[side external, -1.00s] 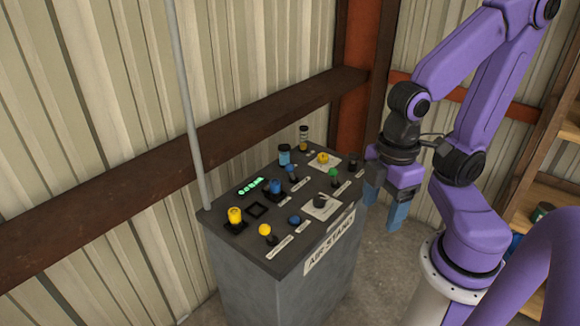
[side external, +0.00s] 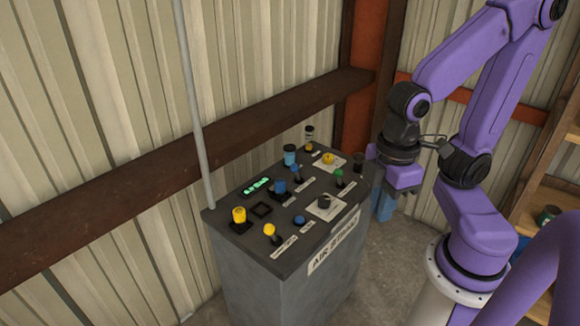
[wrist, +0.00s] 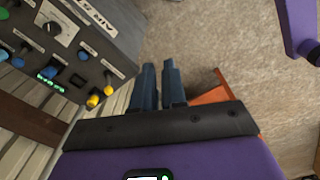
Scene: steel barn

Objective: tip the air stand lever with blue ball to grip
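The air stand (side external: 245,285) is a grey cabinet with a dark sloping top, centre in the side view. A small lever with a blue ball (side external: 295,168) stands on its top, behind a larger blue knob and beside a label. Which blue part it is in the wrist view I cannot tell. My gripper (side external: 384,212) has blue fingers, which point down to the right of the stand, away from the lever. In the wrist view the fingers (wrist: 160,68) are drawn close together with a thin gap and nothing between them.
Shelves (side external: 548,200) stand right.

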